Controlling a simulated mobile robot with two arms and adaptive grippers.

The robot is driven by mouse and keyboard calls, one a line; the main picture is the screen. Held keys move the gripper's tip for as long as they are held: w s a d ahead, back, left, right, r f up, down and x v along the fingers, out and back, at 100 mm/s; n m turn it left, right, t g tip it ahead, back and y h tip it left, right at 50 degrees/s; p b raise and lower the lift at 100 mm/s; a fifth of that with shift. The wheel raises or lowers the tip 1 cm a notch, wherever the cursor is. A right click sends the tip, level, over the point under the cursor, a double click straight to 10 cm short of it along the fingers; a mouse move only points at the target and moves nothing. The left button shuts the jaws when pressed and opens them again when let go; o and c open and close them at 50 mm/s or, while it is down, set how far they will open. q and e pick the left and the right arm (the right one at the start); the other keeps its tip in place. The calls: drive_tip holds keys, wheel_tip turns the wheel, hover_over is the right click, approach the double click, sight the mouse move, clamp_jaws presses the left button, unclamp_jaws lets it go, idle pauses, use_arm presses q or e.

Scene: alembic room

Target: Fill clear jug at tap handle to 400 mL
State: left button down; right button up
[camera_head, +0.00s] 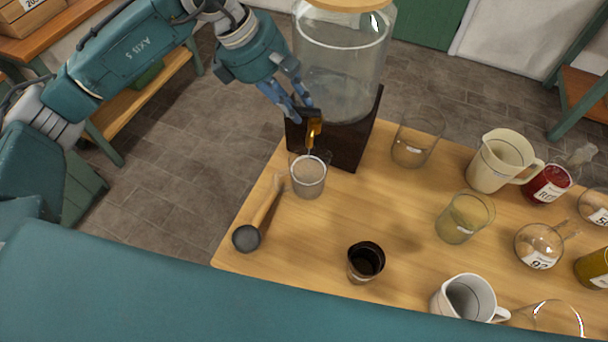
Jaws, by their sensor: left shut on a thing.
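A large glass water dispenser (340,70) stands on a dark stand (350,143) at the table's far left edge. Its brass tap (314,132) points down at the front, with a dark tap handle (309,113) on top. My left gripper (294,106) is shut on the tap handle, its fingers partly hiding it. A small clear jug (308,188) stands upright on the table directly under the spout. A pale liquid surface shows inside it, and a thin stream seems to fall from the tap. Marks on the jug are too small to read. My right gripper is out of view.
An empty glass (416,140), cream pitcher (497,160), yellowish glass (463,218), dark cup (364,263), white mug (468,298) and round flask (538,246) stand to the right. The wooden table (328,225) is bare between them.

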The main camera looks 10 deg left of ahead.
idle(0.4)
use_arm(q)
drive_tip(key=shift+w+m+b, duration=0.25)
drive_tip(key=shift+m+b, duration=0.05)
drive_tip(key=shift+m, duration=0.3)
drive_tip(key=shift+w+d+m+g, duration=0.1)
drive_tip(key=shift+w+m+g, duration=0.1)
drive_tip(key=shift+m+g, duration=0.4)
drive_tip(key=c, duration=1.5)
unclamp_jaws()
drive_tip(key=shift+o, duration=0.5)
drive_tip(key=o, duration=0.5)
drive_tip(key=shift+c, duration=0.2)
